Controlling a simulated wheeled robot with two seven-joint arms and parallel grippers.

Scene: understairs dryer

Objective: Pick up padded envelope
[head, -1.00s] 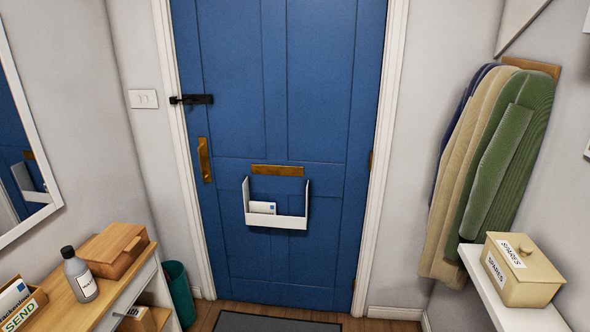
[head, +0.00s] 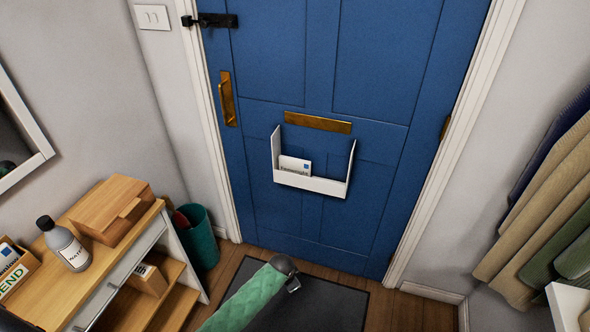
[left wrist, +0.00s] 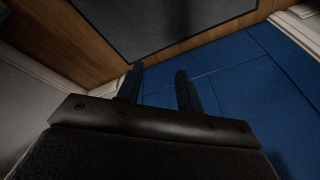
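A white envelope (head: 294,166) with a small blue mark stands in the white letter tray (head: 310,184) on the blue door. Its lower part is hidden by the tray's front, and I cannot tell whether it is padded. Another white envelope (head: 8,256) with print stands in a wooden box marked SEND at the left edge. My left gripper (left wrist: 157,72) is open in the left wrist view, with nothing between its fingers. It is apart from both envelopes. In the head view my green-sleeved arm comes in from the bottom. My right gripper is not in view.
A wooden bench (head: 97,262) at left holds a bottle (head: 66,247) and a wooden box (head: 108,210). A teal bin (head: 201,240) stands beside it. A dark mat (head: 330,303) lies before the door. Coats (head: 545,200) hang at right above a white shelf (head: 566,300).

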